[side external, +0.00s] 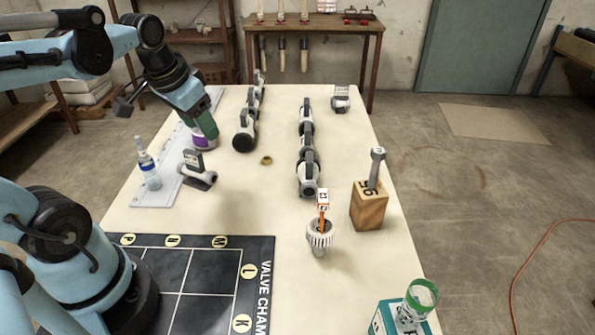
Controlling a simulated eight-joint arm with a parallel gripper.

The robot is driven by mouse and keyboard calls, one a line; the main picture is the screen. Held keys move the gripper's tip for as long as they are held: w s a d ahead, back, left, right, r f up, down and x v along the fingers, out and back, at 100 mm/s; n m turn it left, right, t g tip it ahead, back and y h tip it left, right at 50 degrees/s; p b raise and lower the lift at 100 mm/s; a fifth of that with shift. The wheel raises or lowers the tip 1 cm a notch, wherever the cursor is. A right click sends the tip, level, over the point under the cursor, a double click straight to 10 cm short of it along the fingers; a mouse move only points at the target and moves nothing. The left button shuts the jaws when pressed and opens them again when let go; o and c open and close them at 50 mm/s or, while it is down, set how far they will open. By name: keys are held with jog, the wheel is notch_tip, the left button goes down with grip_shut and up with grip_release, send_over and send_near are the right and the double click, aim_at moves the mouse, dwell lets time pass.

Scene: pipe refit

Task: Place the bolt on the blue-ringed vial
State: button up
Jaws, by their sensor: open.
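A grey bolt (376,168) with a wide head stands upright, slightly tilted, in the top of a wooden block (369,208). A clear vial (149,168) with blue around it stands at the left edge of the table, on a pale grey strip. My gripper (200,118) is open at the far left of the table, right of and beyond this vial and well away from the bolt. A green-and-purple item (204,136) shows right at its end; I cannot tell whether they touch. The fingertips are not clear.
A green-ringed vial (421,294) stands in a teal box at front right. A striped knob with an orange tag (321,233), pipe rows (306,145), a grey fitting (198,172) and a brass ring (266,160) stand on the table. A black grid mat (209,270) lies at front left.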

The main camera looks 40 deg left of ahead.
jog(key=w+d+f+m+t+h, duration=0.1)
jog(key=d+f+t, duration=0.1)
jog(key=d, duration=0.8)
jog(key=shift+w+f+t+h, duration=0.2)
jog(key=shift+f+t+h, duration=0.15)
jog(key=shift+t, duration=0.15)
dwell(0.3)
